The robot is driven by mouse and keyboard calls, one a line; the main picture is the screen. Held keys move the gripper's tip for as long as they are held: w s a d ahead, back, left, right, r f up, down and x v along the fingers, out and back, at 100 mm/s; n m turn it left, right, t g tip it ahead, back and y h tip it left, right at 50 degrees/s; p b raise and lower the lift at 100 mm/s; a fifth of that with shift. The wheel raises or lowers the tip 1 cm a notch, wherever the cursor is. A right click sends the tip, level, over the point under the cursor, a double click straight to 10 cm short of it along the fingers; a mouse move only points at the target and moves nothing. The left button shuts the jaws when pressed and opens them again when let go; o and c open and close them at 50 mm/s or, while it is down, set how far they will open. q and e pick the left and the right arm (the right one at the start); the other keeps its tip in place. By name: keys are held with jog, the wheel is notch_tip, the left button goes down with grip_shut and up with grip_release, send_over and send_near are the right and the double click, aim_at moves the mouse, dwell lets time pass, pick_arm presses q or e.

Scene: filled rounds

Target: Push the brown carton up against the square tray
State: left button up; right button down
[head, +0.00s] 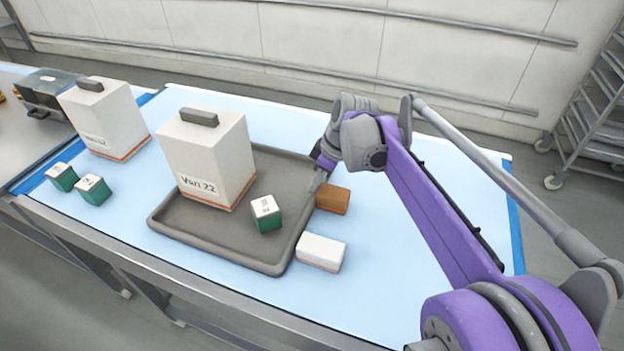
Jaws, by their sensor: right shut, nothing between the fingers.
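The brown carton (333,201) stands on the blue table top, close beside the right rim of the square grey tray (180,232). I cannot tell whether carton and rim touch. My right gripper (317,183) is shut and empty, pointing down at the tray's right rim by the carton's far left corner. The wrist partly hides the fingers, and I cannot tell whether they touch the carton. My left gripper is out of view.
A tall white box (208,158) and a green-and-white cube (266,214) stand on the tray. A small white box (321,252) sits by its right rim. Another white box (103,118) and two green cubes (62,177) stand left. The table's right side is clear.

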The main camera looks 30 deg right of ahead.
jog(key=shift+s+d, duration=0.7)
jog(key=shift+s, duration=0.2)
jog(key=shift+w+a, duration=0.1)
jog(key=shift+w, duration=0.05)
